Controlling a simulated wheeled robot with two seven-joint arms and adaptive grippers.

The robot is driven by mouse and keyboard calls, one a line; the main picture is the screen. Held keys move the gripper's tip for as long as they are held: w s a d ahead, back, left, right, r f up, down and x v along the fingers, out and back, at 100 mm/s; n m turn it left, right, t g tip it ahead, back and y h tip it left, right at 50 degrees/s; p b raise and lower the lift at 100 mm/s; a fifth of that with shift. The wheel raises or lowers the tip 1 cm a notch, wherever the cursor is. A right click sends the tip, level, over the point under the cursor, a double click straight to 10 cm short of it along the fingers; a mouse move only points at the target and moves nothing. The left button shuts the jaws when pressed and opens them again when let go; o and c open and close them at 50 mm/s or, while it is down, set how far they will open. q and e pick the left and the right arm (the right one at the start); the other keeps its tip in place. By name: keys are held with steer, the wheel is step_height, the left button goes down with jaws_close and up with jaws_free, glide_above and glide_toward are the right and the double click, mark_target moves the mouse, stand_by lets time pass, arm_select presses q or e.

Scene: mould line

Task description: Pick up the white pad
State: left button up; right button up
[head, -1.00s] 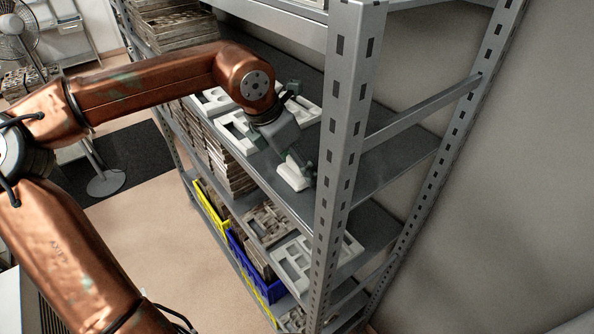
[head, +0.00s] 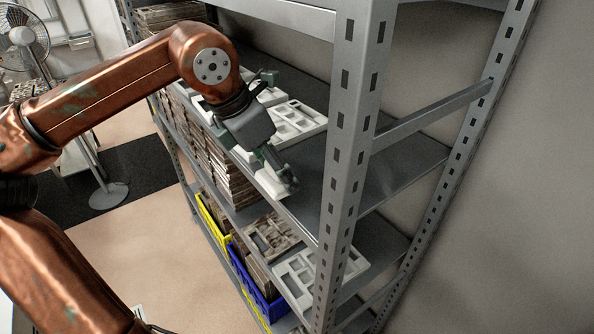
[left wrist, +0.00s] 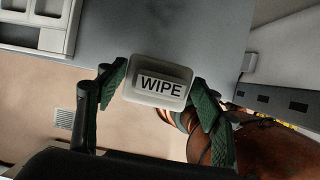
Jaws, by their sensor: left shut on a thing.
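The white pad (head: 270,184) is at the front edge of the middle shelf (head: 312,178). In the left wrist view the pad (left wrist: 158,88) shows its black WIPE label, between the two green-lined fingers. My left gripper (head: 279,176) comes down on the pad from above and is shut on it. Part of the pad is hidden behind the fingers in the head view. In the left wrist view the pad overlaps the shelf's front edge, with floor showing below. I cannot tell whether it still touches the shelf. My right gripper is not in view.
White moulded trays (head: 298,122) lie behind the gripper on the same shelf. Stacked brown trays (head: 232,182) stand to the left. A metal post (head: 352,150) rises close on the right. Yellow (head: 212,222) and blue (head: 250,285) crates sit below. Open floor lies left.

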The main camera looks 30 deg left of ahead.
arm_select(q)
steer(key=s+a+b, duration=0.4)
steer(key=s, duration=0.6)
steer(key=shift+s+a, duration=0.35)
steer(key=shift+s, duration=0.05)
